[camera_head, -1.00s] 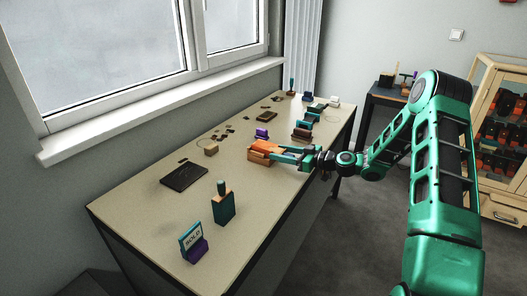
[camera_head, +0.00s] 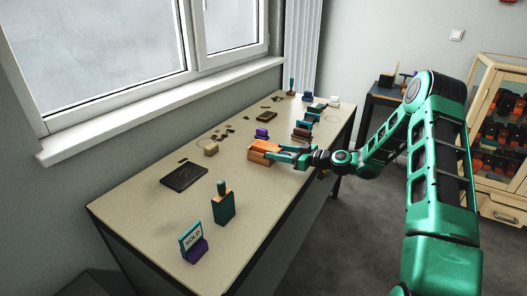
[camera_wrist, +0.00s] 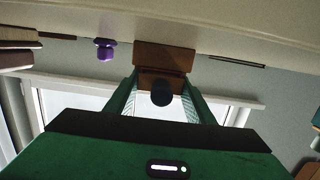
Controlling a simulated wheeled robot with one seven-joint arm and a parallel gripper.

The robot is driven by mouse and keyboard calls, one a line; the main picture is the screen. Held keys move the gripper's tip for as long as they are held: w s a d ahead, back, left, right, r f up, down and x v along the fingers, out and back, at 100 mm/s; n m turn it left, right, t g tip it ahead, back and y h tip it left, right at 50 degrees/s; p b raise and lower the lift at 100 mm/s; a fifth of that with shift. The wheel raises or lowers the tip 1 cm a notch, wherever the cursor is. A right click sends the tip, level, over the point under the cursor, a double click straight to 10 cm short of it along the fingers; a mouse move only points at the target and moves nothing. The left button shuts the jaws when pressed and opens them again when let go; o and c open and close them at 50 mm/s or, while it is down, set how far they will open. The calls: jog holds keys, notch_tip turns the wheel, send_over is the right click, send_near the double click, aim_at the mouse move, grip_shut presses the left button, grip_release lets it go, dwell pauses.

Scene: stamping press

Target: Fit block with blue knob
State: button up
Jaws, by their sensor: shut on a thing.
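In the wrist view, a brown block with a dark, bluish round knob (camera_wrist: 162,93) is between my two green fingers. My gripper (camera_wrist: 160,104) is shut on it. A wider brown piece (camera_wrist: 165,58) is directly beyond the held block, against the table side. I cannot tell whether the two touch or are joined. In the head view, my gripper (camera_head: 283,154) is at an orange-brown wooden piece (camera_head: 262,151) on the table's right half. The knob is too small to make out there, and the held block's underside is hidden.
A purple piece (camera_head: 262,134) is just behind the wooden piece; it also shows in the wrist view (camera_wrist: 105,48). A dark tray (camera_head: 184,175), a teal block with a knob (camera_head: 223,206) and a SOLD sign (camera_head: 191,240) are nearer. The table front (camera_head: 150,231) has bare room.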

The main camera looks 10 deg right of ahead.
jog(key=shift+w+a, duration=0.2)
dwell(0.5)
jog(key=o, duration=1.1)
jog(key=shift+a, duration=0.1)
jog(key=v, duration=1.1)
jog(key=shift+w+f, duration=0.15)
jog(key=shift+c, duration=0.3)
grip_shut()
